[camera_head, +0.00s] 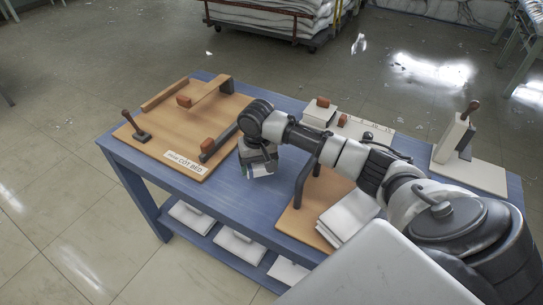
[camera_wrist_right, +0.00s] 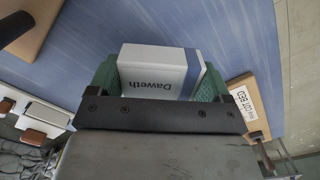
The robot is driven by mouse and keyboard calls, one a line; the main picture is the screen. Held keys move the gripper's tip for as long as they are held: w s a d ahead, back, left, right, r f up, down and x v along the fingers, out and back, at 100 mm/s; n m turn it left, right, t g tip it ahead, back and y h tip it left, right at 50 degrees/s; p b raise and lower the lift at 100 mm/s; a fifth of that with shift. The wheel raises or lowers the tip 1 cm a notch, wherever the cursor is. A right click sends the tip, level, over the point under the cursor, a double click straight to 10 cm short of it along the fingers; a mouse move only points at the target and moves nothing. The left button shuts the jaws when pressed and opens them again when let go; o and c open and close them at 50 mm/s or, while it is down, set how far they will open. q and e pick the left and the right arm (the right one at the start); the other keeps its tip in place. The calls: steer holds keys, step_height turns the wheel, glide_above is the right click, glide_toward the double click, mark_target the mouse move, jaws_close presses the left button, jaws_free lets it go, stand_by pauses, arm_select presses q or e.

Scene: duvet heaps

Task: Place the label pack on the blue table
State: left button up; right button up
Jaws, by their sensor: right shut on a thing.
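The label pack (camera_wrist_right: 152,72), a small white box with blue stripes and the printed word "Daweth", sits between the green finger pads of my right gripper (camera_wrist_right: 158,80) in the right wrist view. My right gripper (camera_head: 258,160) is shut on it. In the head view the pack (camera_head: 262,172) shows only as a small pale piece below the gripper. They are over the bare middle of the blue table (camera_head: 225,200); I cannot tell whether the pack touches the top. My left gripper is not in view.
A wooden board (camera_head: 165,125) marked "COT BED" lies on the table's left. Another wooden board (camera_head: 290,222), folded white cloth (camera_head: 348,217) and a white stand (camera_head: 452,140) are on the right. White bundles fill the lower shelf. Blue tabletop is free around the gripper.

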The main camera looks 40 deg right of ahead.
mark_target(260, 185)
step_height(260, 185, down, 2)
steer(key=shift+a+f, duration=0.1)
step_height(260, 185, down, 4)
steer(key=shift+r, duration=0.1)
steer(key=o, duration=0.8)
step_height(260, 185, up, 12)
stand_by(0.4)
